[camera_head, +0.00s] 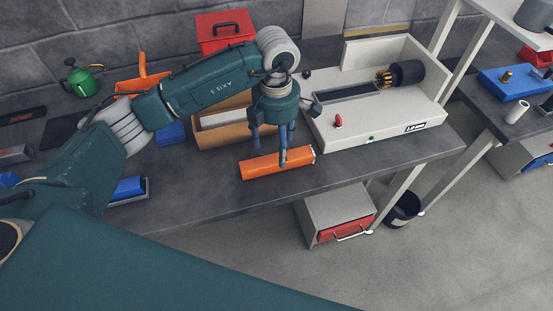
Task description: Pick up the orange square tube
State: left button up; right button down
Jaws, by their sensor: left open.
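The orange square tube (262,168) lies on the dark workbench (345,180) near its front edge, angled slightly up to the right. My left gripper (270,158) points down over the tube, its blue-grey fingers apart. One finger overlaps the tube in the picture, near its right part; the other shows behind its far side. The jaws are open, and I cannot tell whether a finger touches the tube. My right gripper is not in view.
A cream machine (375,118) with a black cylinder and red knob stands right of the tube. A cardboard box (208,134) is behind it. A red toolbox (225,32) stands at the back. A grey drawer unit (335,213) is below the bench.

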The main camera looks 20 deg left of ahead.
aim_at(276, 155)
pick_arm(q)
jog(key=shift+f+p, duration=0.3)
jog(key=shift+f, duration=0.15)
notch_tip(276, 155, down, 4)
jog(key=shift+a+r+p, duration=0.1)
jog(key=shift+r+p, duration=0.05)
jog(key=shift+p, duration=0.75)
jog(key=shift+f, duration=0.45)
jog(key=shift+w, duration=0.1)
jog(key=c, duration=1.7)
grip_shut()
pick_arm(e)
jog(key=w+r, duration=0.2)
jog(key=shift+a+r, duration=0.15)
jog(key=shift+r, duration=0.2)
